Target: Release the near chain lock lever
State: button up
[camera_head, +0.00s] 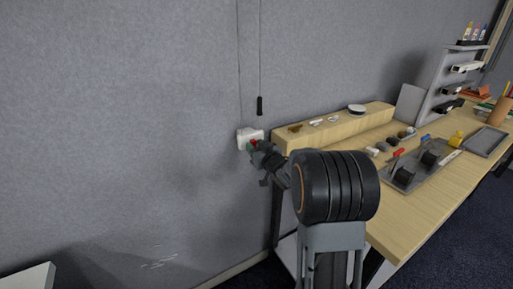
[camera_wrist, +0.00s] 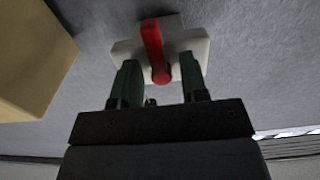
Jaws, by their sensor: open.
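The chain lock is a small white block (camera_head: 246,134) on the grey wall, left of the wooden table. Its red lever (camera_head: 254,143) shows beside my gripper (camera_head: 258,150). In the wrist view the red lever (camera_wrist: 153,46) stands out in front of the white block (camera_wrist: 190,42), long and slightly tilted. My gripper (camera_wrist: 160,76) is open, with one green-tipped finger on each side of the lever's lower end. I cannot tell whether either finger touches it.
A wooden ledge (camera_head: 335,130) stands close on the right, on the table (camera_head: 455,190) with several small items. The wall to the left is clear.

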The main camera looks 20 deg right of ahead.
grip_shut()
dwell(0.3)
jog(key=shift+a+r+m+p, duration=0.15)
jog(key=shift+m+p, duration=1.1)
jog(key=shift+m, duration=1.4)
jog(key=shift+a+r+m+p, duration=0.15)
jog(key=shift+m+p, duration=1.05)
jog(key=shift+m, duration=1.4)
jog(key=shift+a+r+m+p, duration=0.15)
jog(key=shift+m+p, duration=1.1)
jog(key=shift+m, duration=1.7)
